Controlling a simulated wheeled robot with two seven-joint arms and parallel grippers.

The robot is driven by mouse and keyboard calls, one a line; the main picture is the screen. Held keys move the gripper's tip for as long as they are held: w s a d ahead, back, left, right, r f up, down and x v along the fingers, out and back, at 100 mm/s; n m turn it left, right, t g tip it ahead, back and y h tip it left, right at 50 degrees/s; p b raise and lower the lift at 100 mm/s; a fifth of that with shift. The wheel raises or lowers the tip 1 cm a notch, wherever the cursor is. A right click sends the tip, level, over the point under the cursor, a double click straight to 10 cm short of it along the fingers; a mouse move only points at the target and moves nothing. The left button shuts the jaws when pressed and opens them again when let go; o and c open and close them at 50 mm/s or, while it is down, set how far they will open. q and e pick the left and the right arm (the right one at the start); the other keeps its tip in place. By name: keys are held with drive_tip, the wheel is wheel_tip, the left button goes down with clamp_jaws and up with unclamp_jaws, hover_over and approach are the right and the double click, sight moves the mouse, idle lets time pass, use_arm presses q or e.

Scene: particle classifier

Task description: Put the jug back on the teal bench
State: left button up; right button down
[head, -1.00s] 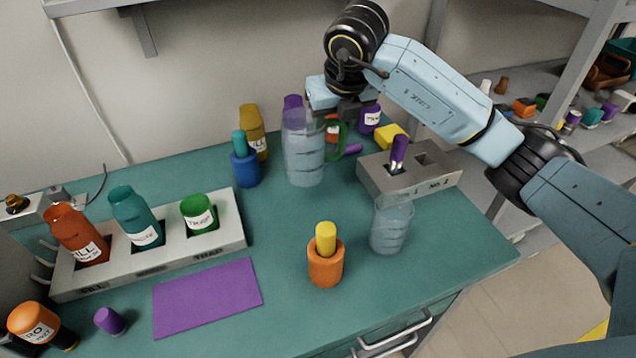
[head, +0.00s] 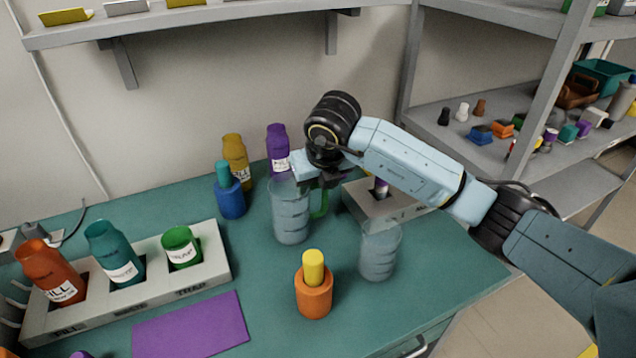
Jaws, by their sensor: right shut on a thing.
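The jug (head: 291,222) is clear, with a green handle (head: 320,203), and is upright over the middle of the teal bench (head: 250,270). Its base looks at or very close to the bench top; I cannot tell if it touches. My right gripper (head: 321,183) is shut on the jug at its handle side, near the rim; the arm partly hides the fingers. My left gripper is not in view.
A clear beaker (head: 379,252) and an orange holder (head: 314,297) with a yellow stopper stand in front. A grey block (head: 362,207) is right of the jug. Blue (head: 231,201), yellow (head: 236,160) and purple (head: 278,145) bottles stand behind. A rack (head: 205,275) and purple mat (head: 190,325) lie left.

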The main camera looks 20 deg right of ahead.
drive_tip(key=c, duration=0.9)
unclamp_jaws()
drive_tip(key=shift+d+f, duration=0.1)
drive_tip(key=shift+f, duration=0.25)
drive_tip(key=shift+c, duration=0.2)
drive_tip(key=shift+o, duration=1.4)
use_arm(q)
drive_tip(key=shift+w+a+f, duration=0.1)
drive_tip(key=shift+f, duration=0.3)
use_arm(e)
drive_tip(key=shift+r, duration=0.35)
use_arm(q)
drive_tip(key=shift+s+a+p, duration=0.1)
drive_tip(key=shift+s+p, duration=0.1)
drive_tip(key=shift+p, duration=0.75)
use_arm(e)
drive_tip(key=v, duration=1.1)
drive_tip(key=shift+r, duration=0.2)
